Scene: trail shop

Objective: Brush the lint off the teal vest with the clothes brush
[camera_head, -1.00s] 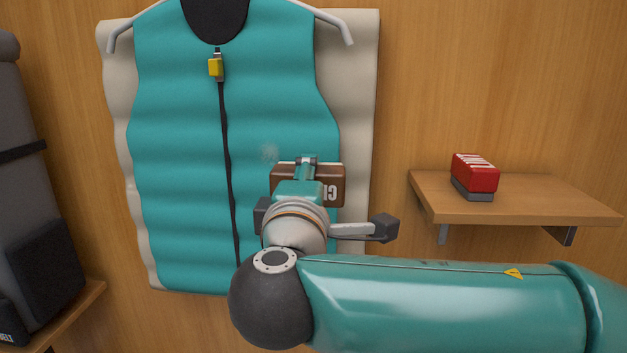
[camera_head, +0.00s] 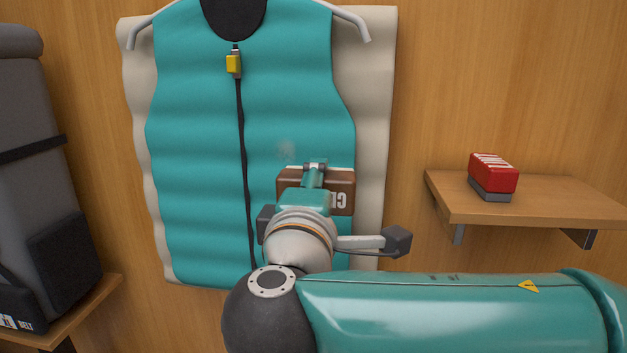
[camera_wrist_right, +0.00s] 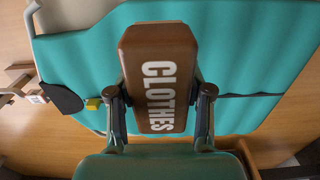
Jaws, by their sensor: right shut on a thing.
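The teal vest (camera_head: 195,150) hangs on a grey hanger (camera_head: 352,24) against a pale backing (camera_head: 375,110), with a black zip and a yellow pull (camera_head: 233,64). My left gripper is out of view.
A wooden shelf (camera_head: 560,205) at the right holds a red and grey box-like item (camera_head: 494,175). A grey backpack (camera_head: 30,110) stands on another wooden ledge (camera_head: 95,300) at the left. Bare wooden wall (camera_head: 470,80) lies between vest and right shelf.

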